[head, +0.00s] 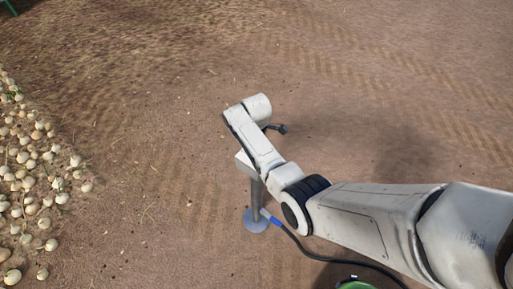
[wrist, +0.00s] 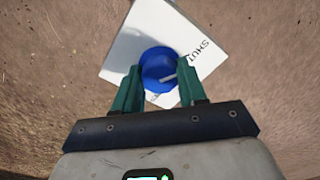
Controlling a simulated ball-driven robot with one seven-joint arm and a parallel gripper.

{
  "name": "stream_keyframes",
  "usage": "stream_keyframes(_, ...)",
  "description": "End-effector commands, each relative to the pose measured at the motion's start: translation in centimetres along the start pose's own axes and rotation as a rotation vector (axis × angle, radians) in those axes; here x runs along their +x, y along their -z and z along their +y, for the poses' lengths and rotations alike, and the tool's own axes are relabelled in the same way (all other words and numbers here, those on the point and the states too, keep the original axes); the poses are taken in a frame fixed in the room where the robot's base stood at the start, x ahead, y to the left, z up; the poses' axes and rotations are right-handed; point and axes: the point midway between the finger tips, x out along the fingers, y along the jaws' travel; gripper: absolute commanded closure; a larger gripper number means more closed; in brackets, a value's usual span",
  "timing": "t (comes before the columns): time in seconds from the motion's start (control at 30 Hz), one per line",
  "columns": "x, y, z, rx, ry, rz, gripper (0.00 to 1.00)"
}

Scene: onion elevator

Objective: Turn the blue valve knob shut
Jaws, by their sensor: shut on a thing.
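The blue valve knob (wrist: 158,66) is round with a pale pointer line on its face. It sits on a white panel (wrist: 128,50) that carries the printed word "SHUT" at its right side. The pale line points toward the right, near my right finger. My gripper (wrist: 158,78) has its two green fingers on either side of the knob, shut on it. In the head view my wrist hides the knob, and a part of the white box (head: 243,163) shows on a grey post (head: 256,195).
The post stands on a round grey-blue base (head: 256,221) on brown soil. A dark hose with a blue end (head: 270,217) runs from the post to the lower right. Many onions (head: 35,170) lie at the left. A green object (head: 355,285) shows at the bottom edge.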

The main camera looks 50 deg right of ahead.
Motion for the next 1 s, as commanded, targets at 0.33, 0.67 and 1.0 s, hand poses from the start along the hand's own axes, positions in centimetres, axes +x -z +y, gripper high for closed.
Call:
stream_keyframes(0.33,-0.2,0.2,0.1,-0.004,-0.003,0.002,0.55)
stream_keyframes(0.67,-0.1,0.1,0.0,-0.002,-0.001,0.001,0.33)
stream_keyframes(1.0,-1.7,0.1,0.1,-0.001,-0.004,0.001,0.33)
